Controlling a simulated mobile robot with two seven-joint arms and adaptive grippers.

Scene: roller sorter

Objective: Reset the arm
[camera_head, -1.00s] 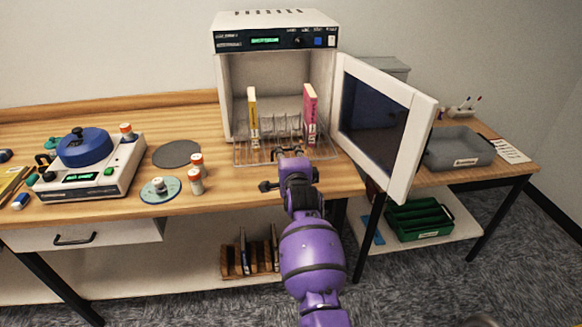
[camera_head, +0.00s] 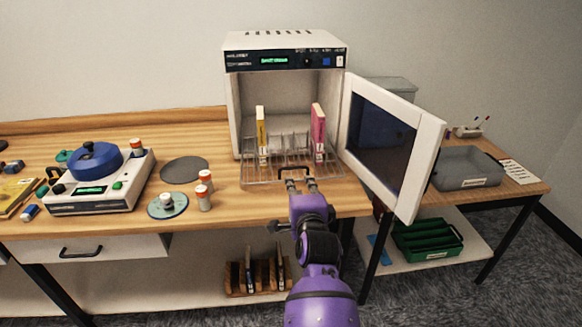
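My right arm, purple, comes up from the bottom of the head view. Its gripper (camera_head: 302,184) is at the front edge of the wire rack (camera_head: 258,182), by a dark loop-shaped handle (camera_head: 292,168). Its two fingers look apart, with nothing seen held between them. Whether they touch the handle is too small to tell. The rack sticks out of the open white oven (camera_head: 234,110) and carries a yellow upright piece (camera_head: 261,130) and a pink one (camera_head: 318,135). My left gripper is not in view.
The oven door (camera_head: 428,160) stands open to the right of my arm. Orange-capped bottles (camera_head: 204,198), a round plate (camera_head: 168,206) and a blue-lidded device (camera_head: 97,162) are on the left bench. A grey tray (camera_head: 466,168) is on the right table. A green crate (camera_head: 428,240) is below.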

